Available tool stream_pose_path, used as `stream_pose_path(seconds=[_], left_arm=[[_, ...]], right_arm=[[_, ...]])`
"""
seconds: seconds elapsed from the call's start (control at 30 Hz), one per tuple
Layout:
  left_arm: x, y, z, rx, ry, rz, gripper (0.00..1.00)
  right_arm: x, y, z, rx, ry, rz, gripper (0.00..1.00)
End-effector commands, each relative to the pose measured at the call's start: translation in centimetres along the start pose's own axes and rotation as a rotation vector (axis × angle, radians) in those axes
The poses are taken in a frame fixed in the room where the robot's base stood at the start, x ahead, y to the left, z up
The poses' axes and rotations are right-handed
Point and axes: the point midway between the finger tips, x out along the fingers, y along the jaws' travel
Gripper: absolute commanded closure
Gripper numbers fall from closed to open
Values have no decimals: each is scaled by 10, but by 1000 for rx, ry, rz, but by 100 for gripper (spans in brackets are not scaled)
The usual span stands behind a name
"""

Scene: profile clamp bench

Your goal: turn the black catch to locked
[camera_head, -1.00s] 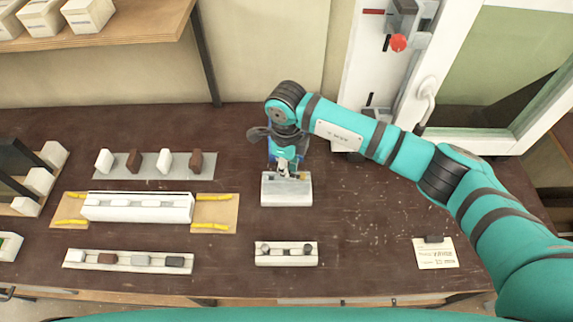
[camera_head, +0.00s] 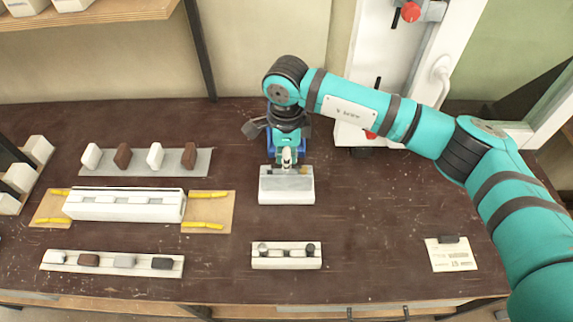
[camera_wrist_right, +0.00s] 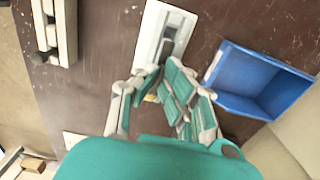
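A white block (camera_head: 287,190) stands at the middle of the bench, with a dark grey piece along its top that shows in the right wrist view (camera_wrist_right: 168,42). My right gripper (camera_head: 287,164) is over the back of this block. In the right wrist view its fingertips (camera_wrist_right: 162,72) are close together at the near end of the dark piece; whether they grip it cannot be told. A black catch (camera_head: 162,263) sits at the right end of the front-left white strip (camera_head: 74,261), beside white, brown and grey ones. My left gripper is not in view.
A blue bin (camera_wrist_right: 255,80) stands beside the block. A white strip with dark knobs (camera_head: 286,263) lies in front. A long white profile (camera_head: 125,211) and a grey plate (camera_head: 140,171) with upright pieces lie left. Bench between block and card is clear.

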Motion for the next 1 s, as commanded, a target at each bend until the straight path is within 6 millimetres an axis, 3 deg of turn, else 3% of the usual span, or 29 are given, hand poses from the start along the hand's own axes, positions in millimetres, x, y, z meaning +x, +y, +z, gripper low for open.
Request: stream_pose_path(seconds=[0.27, 0.47, 0.77, 1.0], left_arm=[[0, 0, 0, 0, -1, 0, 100], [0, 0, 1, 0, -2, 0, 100], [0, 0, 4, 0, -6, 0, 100], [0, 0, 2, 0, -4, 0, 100]], right_arm=[[-2, 0, 0, -6, -1, -1, 100], [-1, 0, 0, -5, -1, -1, 73], [-3, 0, 0, -5, 0, -1, 73], [-37, -1, 0, -5, -1, -6, 73]])
